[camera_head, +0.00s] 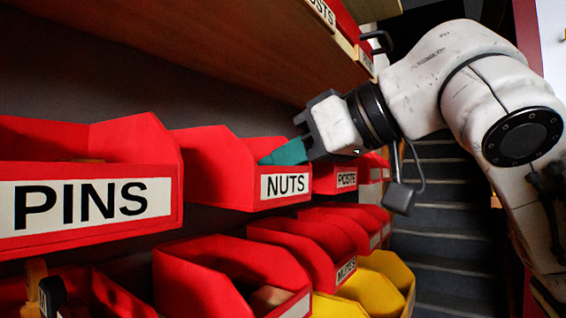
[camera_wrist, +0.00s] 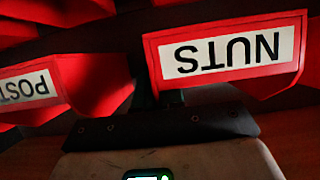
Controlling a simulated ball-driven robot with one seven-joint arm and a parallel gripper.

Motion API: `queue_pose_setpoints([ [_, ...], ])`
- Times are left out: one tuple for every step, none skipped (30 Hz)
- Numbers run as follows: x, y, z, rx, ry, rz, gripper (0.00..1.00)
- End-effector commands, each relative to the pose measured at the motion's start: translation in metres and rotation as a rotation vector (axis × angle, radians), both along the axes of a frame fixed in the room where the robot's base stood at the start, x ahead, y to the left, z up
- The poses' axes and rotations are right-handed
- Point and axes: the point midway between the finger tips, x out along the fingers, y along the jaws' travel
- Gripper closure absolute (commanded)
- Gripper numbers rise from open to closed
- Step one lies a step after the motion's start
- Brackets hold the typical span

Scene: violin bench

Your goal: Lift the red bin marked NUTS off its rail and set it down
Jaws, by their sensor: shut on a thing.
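The red bin marked NUTS (camera_head: 222,163) sits level in the upper row of bins, between the PINS and POSTS bins, its white label facing out. The rail under it is hidden, so I cannot tell whether the bin rests on it. My gripper (camera_head: 286,154) reaches in from the right, with its teal fingers at the bin's upper front edge, shut on it. In the wrist view the NUTS bin (camera_wrist: 225,52) appears upside down, with its label readable. The fingers (camera_wrist: 172,98) show there only as a dark shape at the bin's edge, and the contact is unclear.
The large PINS bin (camera_head: 163,216) is close on the left, and the POSTS bin (camera_head: 346,181) is close on the right. Red and yellow bins (camera_head: 388,266) fill the row below. A wooden shelf (camera_head: 205,40) hangs overhead. Dark stairs (camera_head: 440,232) lie at the right.

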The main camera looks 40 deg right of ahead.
Motion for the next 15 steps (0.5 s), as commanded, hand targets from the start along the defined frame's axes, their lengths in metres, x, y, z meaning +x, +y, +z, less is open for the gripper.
queue_pose_setpoints([
  [0.0, 0.0, 0.0012, 0.0, -0.001, 0.0, 1.0],
  [-0.0001, 0.0, 0.0017, 0.0, -0.001, 0.0, 1.0],
  [-0.0001, 0.0, 0.0021, 0.0, -0.001, 0.0, 1.0],
  [0.0, 0.0, 0.0025, 0.0, -0.001, 0.0, 1.0],
  [0.0, -0.0001, 0.0028, 0.0, -0.001, 0.0, 1.0],
  [0.0, -0.0001, 0.0033, 0.0, -0.001, 0.0, 1.0],
  [0.0, -0.0001, 0.0037, 0.0, -0.001, 0.0, 1.0],
  [0.0, -0.0001, 0.004, 0.0, -0.001, 0.0, 1.0],
  [0.0, -0.0001, 0.0044, 0.0, -0.001, 0.0, 1.0],
  [0.0001, -0.0001, 0.0048, 0.0, -0.001, 0.0, 1.0],
  [0.0, -0.0001, 0.0051, 0.0, -0.001, 0.0, 1.0],
  [0.0, -0.0001, 0.0055, 0.0, -0.001, 0.0, 1.0],
  [0.0, -0.0001, 0.0059, 0.001, -0.002, 0.0, 1.0],
  [0.0, -0.0001, 0.0062, 0.001, -0.002, 0.0, 1.0],
  [0.0001, -0.0001, 0.0066, 0.001, -0.002, 0.0, 1.0],
])
